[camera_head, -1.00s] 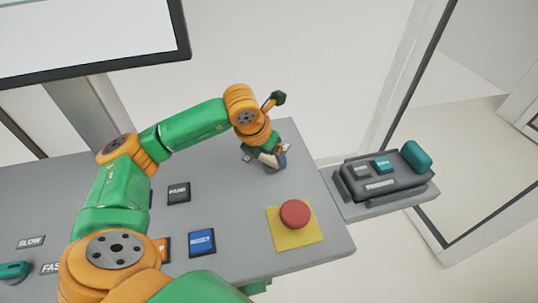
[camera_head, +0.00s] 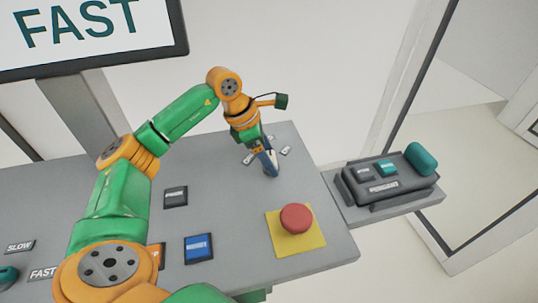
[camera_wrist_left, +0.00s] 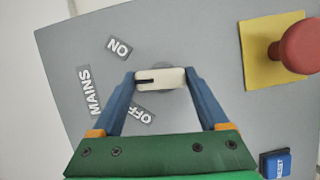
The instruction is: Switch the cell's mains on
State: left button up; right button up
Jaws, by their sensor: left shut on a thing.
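The mains switch is a cream-white knob (camera_wrist_left: 160,78) with a black line at its left end in the left wrist view. Its line points left, between the ON label (camera_wrist_left: 118,47) and the OFF label (camera_wrist_left: 141,110); the MAINS label (camera_wrist_left: 88,91) is further left. My left gripper (camera_wrist_left: 158,80) has its two blue fingers shut on the knob from either side. In the head view my left gripper (camera_head: 270,165) reaches down to the console's far right part, and its fingers hide the knob there. My right gripper is in neither view.
A red emergency button (camera_head: 296,218) on a yellow plate stands near the grey console's right edge (camera_head: 345,250). Blue (camera_head: 198,248) and black (camera_head: 175,197) buttons sit left of it. A pendant (camera_head: 390,178) lies on the right side shelf. A screen (camera_head: 88,35) reads FAST.

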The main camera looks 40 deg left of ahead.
pick_arm(q)
jog(key=m, duration=0.1)
jog(key=m+g, duration=0.1)
jog(key=m+p, duration=0.1)
jog(key=m, duration=0.1)
jog(key=shift+w+r+h, duration=0.2)
jog(key=shift+r+h, duration=0.05)
jog(key=shift+h, duration=0.15)
jog(key=shift+m+g+p, duration=0.3)
jog(key=shift+m+g, duration=0.5)
jog(key=shift+m, duration=0.8)
jog(key=shift+f, duration=0.1)
jog(key=o, duration=1.2)
jog(key=shift+o, duration=0.2)
jog(key=shift+a+r, duration=0.15)
jog(key=shift+r, duration=0.1)
jog(key=b+v, duration=0.1)
jog(key=v, duration=0.5)
jog(key=shift+r, duration=0.2)
jog(key=shift+a, duration=0.2)
